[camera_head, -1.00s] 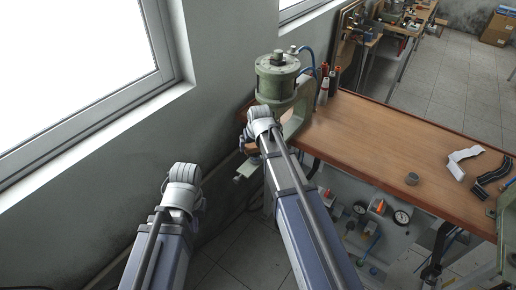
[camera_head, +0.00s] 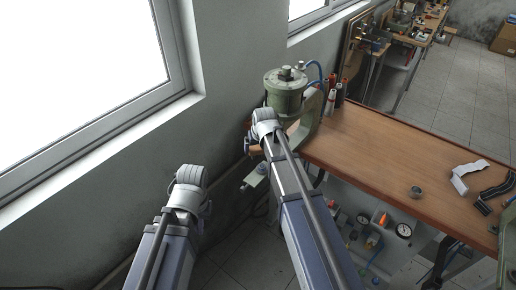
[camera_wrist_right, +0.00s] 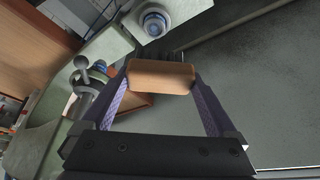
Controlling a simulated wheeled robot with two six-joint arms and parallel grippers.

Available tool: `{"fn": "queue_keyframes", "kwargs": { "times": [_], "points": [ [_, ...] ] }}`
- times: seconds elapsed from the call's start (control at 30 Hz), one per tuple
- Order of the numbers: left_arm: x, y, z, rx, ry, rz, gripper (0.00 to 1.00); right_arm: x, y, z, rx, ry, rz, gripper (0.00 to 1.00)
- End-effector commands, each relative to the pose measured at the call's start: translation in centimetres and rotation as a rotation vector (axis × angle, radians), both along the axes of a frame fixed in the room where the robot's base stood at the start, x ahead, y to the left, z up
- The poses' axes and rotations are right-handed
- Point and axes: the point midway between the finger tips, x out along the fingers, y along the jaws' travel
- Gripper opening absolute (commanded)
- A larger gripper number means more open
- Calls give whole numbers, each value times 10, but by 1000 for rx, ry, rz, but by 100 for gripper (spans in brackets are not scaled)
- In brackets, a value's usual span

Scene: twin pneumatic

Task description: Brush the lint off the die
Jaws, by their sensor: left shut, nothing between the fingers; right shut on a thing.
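My right gripper (camera_wrist_right: 160,80) is shut on a brush with a wooden handle (camera_wrist_right: 161,76); dark bristles show just behind it. In the head view my right arm's wrist (camera_head: 265,122) is in front of the green press (camera_head: 284,94), hiding its lower part, and the brush is out of sight there. I cannot clearly make out the die or any lint. My left gripper (camera_head: 188,182) is to the left of the press, near the wall; its wrist shows, its fingers are mostly hidden, and it is shut and empty.
Bottles (camera_head: 335,95) stand behind the press. In the wrist view a pale block with a blue-ringed round part (camera_wrist_right: 153,23) and a ball-ended lever (camera_wrist_right: 82,64) are close by.

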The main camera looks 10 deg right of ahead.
Motion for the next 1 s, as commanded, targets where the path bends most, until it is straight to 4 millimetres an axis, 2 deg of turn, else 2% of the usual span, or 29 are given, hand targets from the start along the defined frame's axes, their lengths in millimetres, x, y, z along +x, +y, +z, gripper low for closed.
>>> {"fn": "queue_keyframes", "kwargs": {
  "times": [0.03,0.13,0.57,1.0],
  "points": [
    [0,0,10,0,0,0,0,0,0,10,0,0,0,49],
    [0,0,19,0,0,0,0,0,0,19,0,0,0,49],
    [0,0,22,0,0,0,0,0,0,22,0,0,0,49],
    [0,0,52,0,0,0,0,0,0,52,0,0,0,49]
  ]
}}
